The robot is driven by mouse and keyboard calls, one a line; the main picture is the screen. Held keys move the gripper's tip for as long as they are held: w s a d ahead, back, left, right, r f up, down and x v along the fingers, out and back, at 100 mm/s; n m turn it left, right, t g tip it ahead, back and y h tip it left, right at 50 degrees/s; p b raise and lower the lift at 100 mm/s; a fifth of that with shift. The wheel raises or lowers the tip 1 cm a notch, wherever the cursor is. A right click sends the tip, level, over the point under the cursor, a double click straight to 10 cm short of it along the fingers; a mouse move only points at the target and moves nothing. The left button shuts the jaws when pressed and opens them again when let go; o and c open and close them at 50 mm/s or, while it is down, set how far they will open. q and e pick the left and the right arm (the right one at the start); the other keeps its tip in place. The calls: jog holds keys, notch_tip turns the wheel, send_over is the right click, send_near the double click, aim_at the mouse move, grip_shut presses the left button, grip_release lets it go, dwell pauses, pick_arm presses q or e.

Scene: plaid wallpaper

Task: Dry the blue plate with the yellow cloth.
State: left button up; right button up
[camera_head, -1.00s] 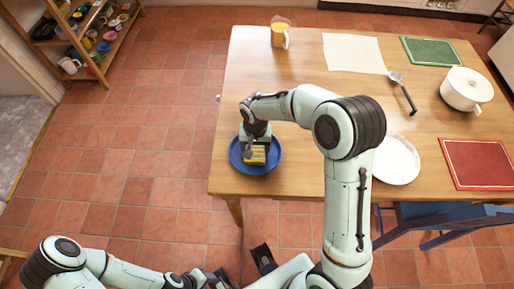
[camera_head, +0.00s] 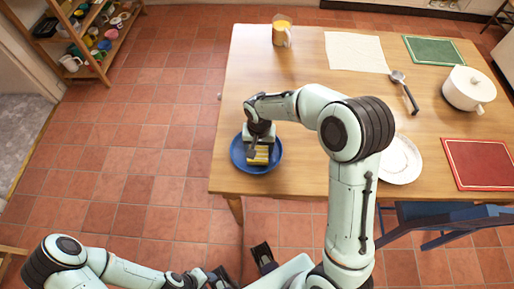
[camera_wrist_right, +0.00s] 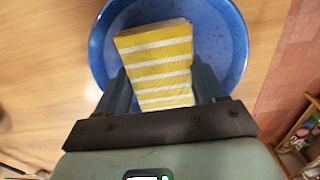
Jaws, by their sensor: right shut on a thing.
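The blue plate (camera_head: 237,158) lies near the left front corner of the wooden table. In the right wrist view the plate (camera_wrist_right: 224,40) has small dark specks on its surface. My right gripper (camera_head: 259,150) points down over the plate. Its fingers (camera_wrist_right: 163,88) are shut on the yellow cloth (camera_wrist_right: 158,50), which has white stripes. The cloth (camera_head: 260,157) is over the inside of the plate and hides part of it. Contact between cloth and plate is hard to judge. My left gripper (camera_head: 222,277) is low at the bottom edge, away from the table, partly cut off.
On the table (camera_head: 300,100) are a glass jug with yellow liquid (camera_head: 282,33), a cream cloth (camera_head: 355,52), a green mat (camera_head: 434,50), a ladle (camera_head: 406,90), a white pot (camera_head: 467,90), a white plate (camera_head: 400,162) and a red mat (camera_head: 480,163). A shelf (camera_head: 95,70) stands left.

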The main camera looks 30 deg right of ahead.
jog(key=shift+w+a, duration=0.15)
jog(key=shift+w, duration=0.3)
pick_arm(q)
jog(key=shift+r, duration=0.1)
pick_arm(e)
notch_tip(320, 180, up, 8)
jog(key=p, duration=0.4)
jog(key=shift+f+p, duration=0.2)
jog(key=shift+p, duration=0.15)
pick_arm(q)
jog(key=r, duration=0.1)
jog(key=w+r, duration=0.1)
jog(key=r, duration=0.1)
jog(key=w+r, duration=0.1)
jog(key=r, duration=0.1)
jog(key=shift+w, duration=0.25)
pick_arm(e)
jog(key=shift+f, duration=0.1)
